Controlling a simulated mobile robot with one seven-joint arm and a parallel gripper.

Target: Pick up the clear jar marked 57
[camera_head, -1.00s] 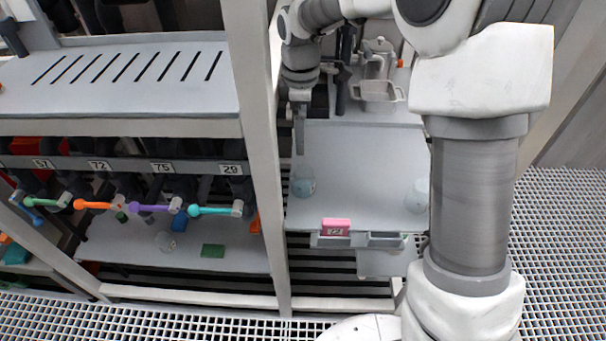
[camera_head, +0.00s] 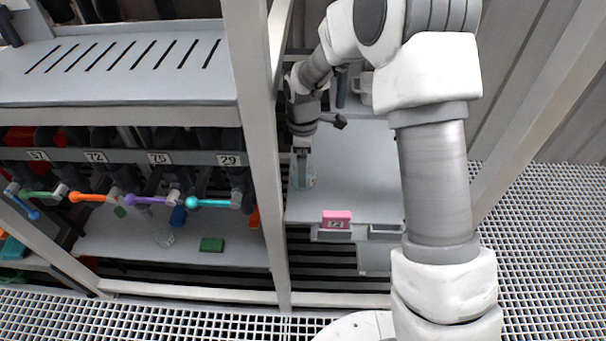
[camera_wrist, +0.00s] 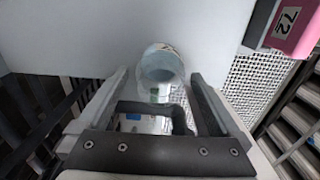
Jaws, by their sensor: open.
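A clear jar (camera_head: 311,179) stands on the grey shelf (camera_head: 350,185) near its left edge. In the wrist view my gripper (camera_wrist: 159,78) is open, with one finger on each side of the jar. I cannot tell whether the fingers touch it.
A pink block marked 72 (camera_head: 336,217) sits at the shelf's front edge. A white post (camera_head: 255,150) stands left of the shelf.

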